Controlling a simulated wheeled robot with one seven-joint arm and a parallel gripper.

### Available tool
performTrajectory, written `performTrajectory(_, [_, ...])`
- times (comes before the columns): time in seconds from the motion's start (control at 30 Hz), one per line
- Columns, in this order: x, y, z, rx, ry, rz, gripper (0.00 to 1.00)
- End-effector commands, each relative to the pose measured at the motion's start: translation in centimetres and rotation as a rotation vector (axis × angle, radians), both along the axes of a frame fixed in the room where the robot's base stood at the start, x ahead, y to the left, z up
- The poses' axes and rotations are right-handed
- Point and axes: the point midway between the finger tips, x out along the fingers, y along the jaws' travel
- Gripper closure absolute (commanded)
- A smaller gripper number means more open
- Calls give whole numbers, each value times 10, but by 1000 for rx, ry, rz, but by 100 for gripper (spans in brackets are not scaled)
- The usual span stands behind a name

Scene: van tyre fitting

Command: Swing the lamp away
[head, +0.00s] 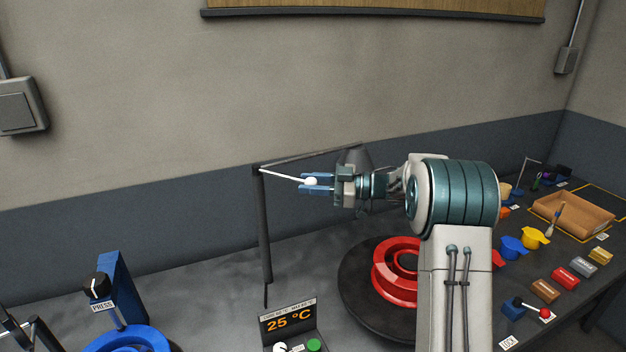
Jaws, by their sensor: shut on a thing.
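The lamp has a dark upright post (264,230) standing on the grey bench. From its top, a thin dark arm (300,158) reaches right to a grey shade (352,158), which is partly hidden behind my gripper and wrist. A white handle rod (282,175) also runs right from the post top and ends in a white ball knob. My gripper (308,182) comes in from the right, level, with its blue fingers shut on the lamp handle's white knob.
A red wheel rim (392,285) lies on a dark round turntable (360,308), partly behind my arm. A display reading 25 °C (288,320) stands in front. A blue press (115,285) is at left. Cups, small blocks and a tray (572,222) fill the right.

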Motion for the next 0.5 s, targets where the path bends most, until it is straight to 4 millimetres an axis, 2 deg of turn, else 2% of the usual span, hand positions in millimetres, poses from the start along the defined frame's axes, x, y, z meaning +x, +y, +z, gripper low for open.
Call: performTrajectory(0.5, [0,-3,2,4,-3,19,100])
